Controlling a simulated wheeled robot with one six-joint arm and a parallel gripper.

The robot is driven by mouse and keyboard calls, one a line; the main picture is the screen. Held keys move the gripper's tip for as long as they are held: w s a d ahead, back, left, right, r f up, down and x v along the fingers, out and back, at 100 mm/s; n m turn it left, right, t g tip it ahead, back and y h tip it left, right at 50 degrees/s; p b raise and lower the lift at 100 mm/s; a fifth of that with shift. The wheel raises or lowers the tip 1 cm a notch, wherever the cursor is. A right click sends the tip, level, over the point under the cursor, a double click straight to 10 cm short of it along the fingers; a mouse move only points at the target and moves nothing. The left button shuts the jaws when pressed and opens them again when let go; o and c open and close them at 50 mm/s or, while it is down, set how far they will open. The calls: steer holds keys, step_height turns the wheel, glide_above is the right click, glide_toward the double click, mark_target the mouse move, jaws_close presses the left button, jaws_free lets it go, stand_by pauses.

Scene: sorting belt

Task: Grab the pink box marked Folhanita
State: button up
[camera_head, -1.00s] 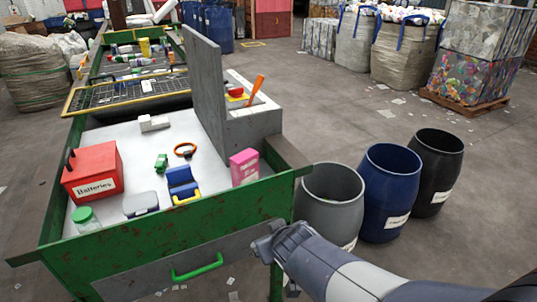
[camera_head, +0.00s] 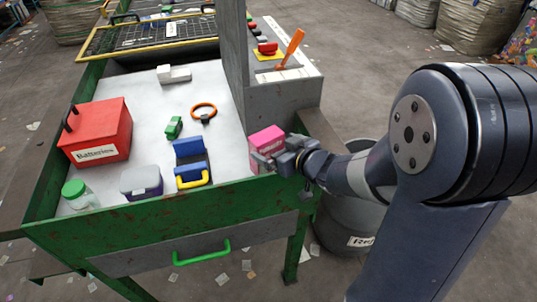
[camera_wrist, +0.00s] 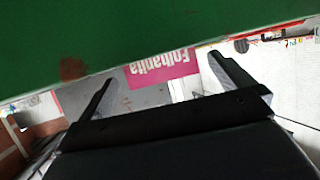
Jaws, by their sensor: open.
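The pink box (camera_head: 265,138) stands on the white sorting surface (camera_head: 222,125) near its right front corner, beside the grey block. In the wrist view its pink Folhanita label (camera_wrist: 162,68) shows upside down between my fingers, with its other part hidden behind a green edge (camera_wrist: 130,35). My gripper (camera_head: 268,161) is open at the box's near side in the head view and hides part of its lower front. My gripper also shows in the wrist view (camera_wrist: 160,75), its fingers spread to either side of the label. I cannot tell whether they touch the box.
The green table rim (camera_head: 150,215) runs close in front of the box. A blue holder (camera_head: 188,148) with a yellow handle stands left of it. A red battery box (camera_head: 100,130) stands farther left. The grey block (camera_head: 285,100) rises behind, and a grey barrel (camera_head: 350,225) stands at the right.

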mark_target(268, 145)
steer(key=shift+f+x, duration=0.2)
steer(key=shift+x, duration=2.75)
steer(key=shift+d, duration=0.1)
steer(key=shift+s, duration=0.1)
steer(key=shift+c, duration=0.6)
steer(key=c, duration=0.8)
